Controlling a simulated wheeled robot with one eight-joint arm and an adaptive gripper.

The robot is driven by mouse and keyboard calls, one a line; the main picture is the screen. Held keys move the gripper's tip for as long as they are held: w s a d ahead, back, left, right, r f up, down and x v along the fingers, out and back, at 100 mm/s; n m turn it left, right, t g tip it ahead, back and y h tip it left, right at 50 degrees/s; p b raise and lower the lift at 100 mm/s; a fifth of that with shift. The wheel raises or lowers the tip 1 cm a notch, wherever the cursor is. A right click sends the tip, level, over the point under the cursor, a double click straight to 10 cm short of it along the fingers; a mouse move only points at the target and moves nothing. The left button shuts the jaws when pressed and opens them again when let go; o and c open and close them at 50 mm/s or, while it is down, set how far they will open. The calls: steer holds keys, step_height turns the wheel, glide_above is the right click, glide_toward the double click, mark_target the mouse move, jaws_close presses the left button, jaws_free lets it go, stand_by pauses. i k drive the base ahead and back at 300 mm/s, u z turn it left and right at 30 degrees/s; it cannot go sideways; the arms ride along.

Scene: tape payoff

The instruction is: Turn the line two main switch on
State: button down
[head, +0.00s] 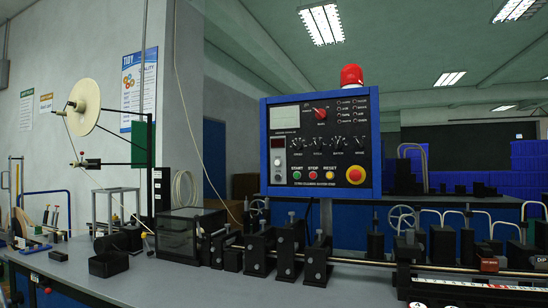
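A blue-framed control panel (319,196) with a black face stands above the bench in the middle of the head view. A red rotary switch (320,113) sits near its top middle; its label is too small to read and I cannot tell its position for certain. Below are several small dark knobs (338,144), a small red display (277,143), and green (297,175), red (313,175) and yellow (329,175) buttons. A large red button on a yellow ring (355,175) is at the lower right. No writing identifying line two is readable. My gripper is not in view.
A red beacon (351,76) tops the panel. A grey bench (180,285) runs across the front, carrying black roller blocks (289,250) and a dark clear-sided box (185,236). A cream reel (84,106) stands at left. Air in front of the panel looks clear.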

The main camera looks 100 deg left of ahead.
mark_target(320, 114)
steer(key=u, duration=4.55)
steer(key=i, duration=0.5)
steer(key=u, duration=0.15)
